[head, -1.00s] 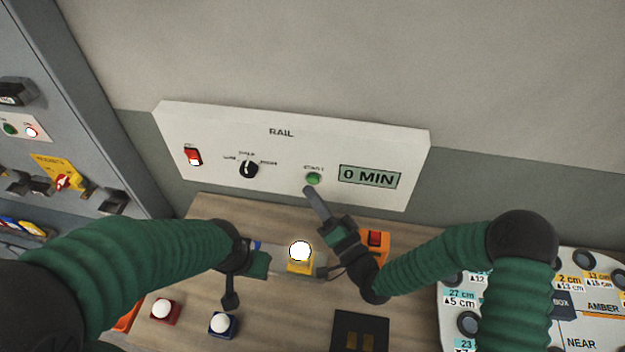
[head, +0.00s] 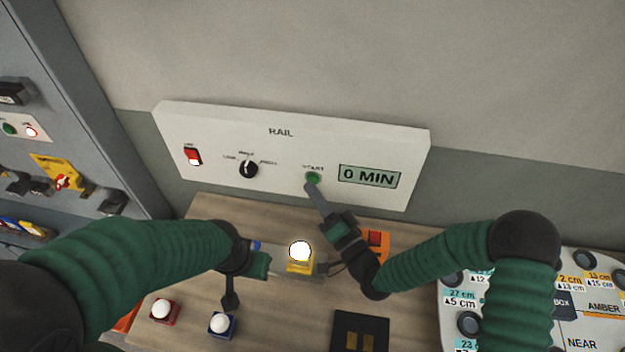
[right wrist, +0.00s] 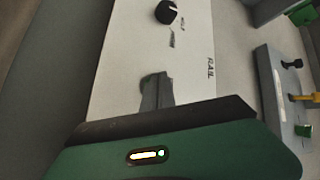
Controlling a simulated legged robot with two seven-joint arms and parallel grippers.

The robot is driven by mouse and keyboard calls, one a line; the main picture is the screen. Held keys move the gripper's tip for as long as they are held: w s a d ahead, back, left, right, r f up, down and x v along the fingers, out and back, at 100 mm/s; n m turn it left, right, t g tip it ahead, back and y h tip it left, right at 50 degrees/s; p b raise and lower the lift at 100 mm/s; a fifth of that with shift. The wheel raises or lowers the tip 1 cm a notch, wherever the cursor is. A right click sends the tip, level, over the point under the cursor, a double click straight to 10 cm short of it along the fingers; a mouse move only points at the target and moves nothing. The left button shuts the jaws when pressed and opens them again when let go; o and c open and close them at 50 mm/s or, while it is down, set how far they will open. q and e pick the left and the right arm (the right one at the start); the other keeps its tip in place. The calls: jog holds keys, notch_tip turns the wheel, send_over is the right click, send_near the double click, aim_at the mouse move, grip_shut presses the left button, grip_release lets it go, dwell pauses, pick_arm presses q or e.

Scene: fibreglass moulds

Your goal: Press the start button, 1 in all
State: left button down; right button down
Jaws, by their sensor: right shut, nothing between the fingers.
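The green start button (head: 313,177) is on the white RAIL panel (head: 290,190), left of the display (head: 369,176), which reads 0 MIN. My right gripper (head: 312,187) is shut and empty, its tips at the lower edge of the button; I cannot tell whether they touch it.
A lit red switch (head: 193,156) and a black knob (head: 248,169) are on the panel. A yellow box with a lit dome (head: 300,252), an orange box with a red switch (head: 376,240), and red (head: 165,312) and blue (head: 222,326) button boxes stand on the wooden table (head: 280,315).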

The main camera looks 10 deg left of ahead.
jog(key=shift+w, duration=0.3)
dwell(0.5)
jog(key=shift+s, duration=0.8)
jog(key=shift+s, duration=0.15)
jog(key=s, duration=0.4)
jog(key=shift+s, duration=0.4)
dwell(0.4)
